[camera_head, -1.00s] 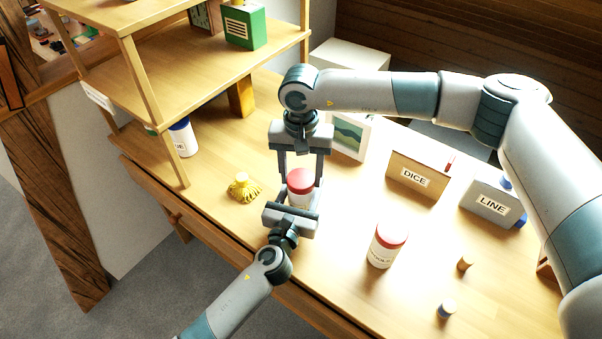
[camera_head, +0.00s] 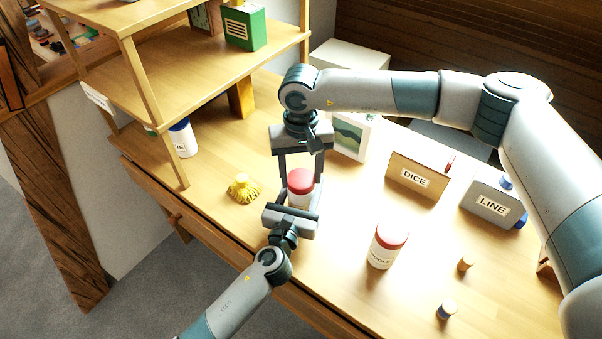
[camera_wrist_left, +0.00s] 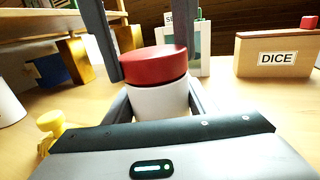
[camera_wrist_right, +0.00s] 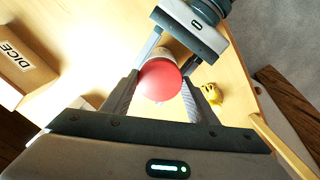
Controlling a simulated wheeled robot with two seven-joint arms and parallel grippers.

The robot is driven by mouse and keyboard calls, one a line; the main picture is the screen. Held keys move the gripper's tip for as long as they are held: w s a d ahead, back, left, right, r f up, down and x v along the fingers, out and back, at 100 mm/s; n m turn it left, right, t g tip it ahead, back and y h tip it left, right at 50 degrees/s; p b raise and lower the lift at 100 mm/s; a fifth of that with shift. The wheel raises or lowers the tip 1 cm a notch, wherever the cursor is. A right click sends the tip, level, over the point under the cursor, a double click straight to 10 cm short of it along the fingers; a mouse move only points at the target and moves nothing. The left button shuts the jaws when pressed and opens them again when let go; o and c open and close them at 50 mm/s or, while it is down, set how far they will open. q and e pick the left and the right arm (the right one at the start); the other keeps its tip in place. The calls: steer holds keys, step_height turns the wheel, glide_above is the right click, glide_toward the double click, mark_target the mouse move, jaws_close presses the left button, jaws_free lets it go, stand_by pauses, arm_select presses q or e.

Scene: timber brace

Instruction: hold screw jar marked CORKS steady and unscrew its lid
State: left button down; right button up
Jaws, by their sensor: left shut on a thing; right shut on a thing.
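The screw jar (camera_head: 299,200) has a white body and a red lid (camera_head: 300,178), and stands upright near the table's front edge. No CORKS label shows on it from these sides. My left gripper (camera_head: 298,206) is shut on the white body from the front; the left wrist view shows its fingers on both sides of the body (camera_wrist_left: 160,103). My right gripper (camera_head: 302,172) comes from above and behind, shut on the lid. In the right wrist view, its fingers flank the lid (camera_wrist_right: 160,80). The lid sits on the body with no clear gap.
A second red-lidded white jar (camera_head: 386,248) stands to the right, its label hard to read. A yellow object (camera_head: 243,189) lies close on the left. A shelf (camera_head: 190,60) rises back left.

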mark_target(297, 203)
steer(key=shift+r, duration=0.45)
steer(key=shift+r, duration=0.65)
steer(key=shift+r, duration=0.1)
steer(key=shift+r, duration=1.9)
arm_select(q)
steer(key=c, duration=0.7)
jaws_free()
steer(key=b+v, duration=0.1)
steer(key=v, duration=1.1)
arm_select(e)
steer(key=shift+f, duration=0.65)
